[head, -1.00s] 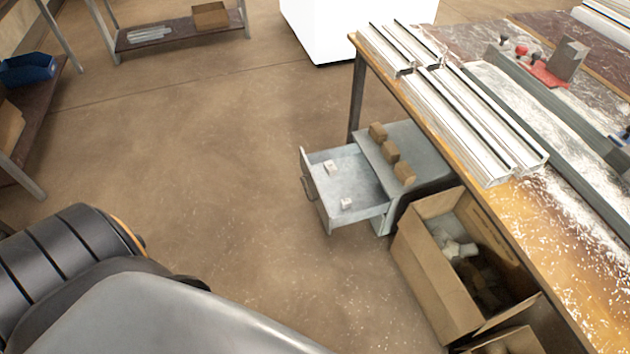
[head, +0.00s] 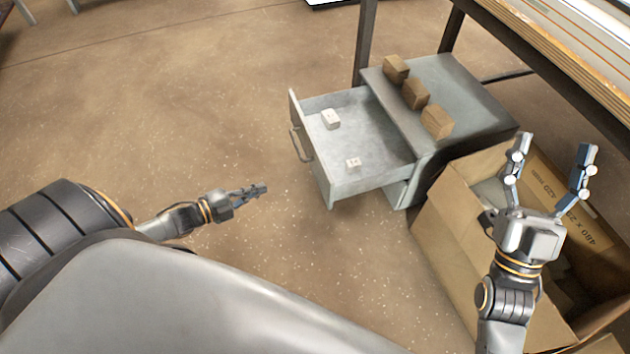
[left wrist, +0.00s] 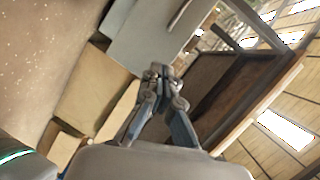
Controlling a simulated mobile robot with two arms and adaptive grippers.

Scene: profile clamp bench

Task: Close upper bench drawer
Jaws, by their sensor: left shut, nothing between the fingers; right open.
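The upper bench drawer (head: 372,137) is pulled out of a grey cabinet (head: 478,92) under the bench. Two small white blocks (head: 331,119) lie inside it, and its handle (head: 301,145) is on the front panel, facing left. My left gripper (head: 262,188) is shut and empty, left of the drawer front and apart from it. In the left wrist view the left gripper (left wrist: 157,70) points toward the grey cabinet (left wrist: 150,35). My right gripper (head: 553,150) is open and empty, above the cardboard box to the right of the cabinet.
Several brown blocks (head: 415,93) sit on the cabinet top. An open cardboard box (head: 450,225) stands right beside the cabinet. The bench edge (head: 560,58) and its legs (head: 366,40) rise behind. The floor (head: 200,110) left of the drawer is clear.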

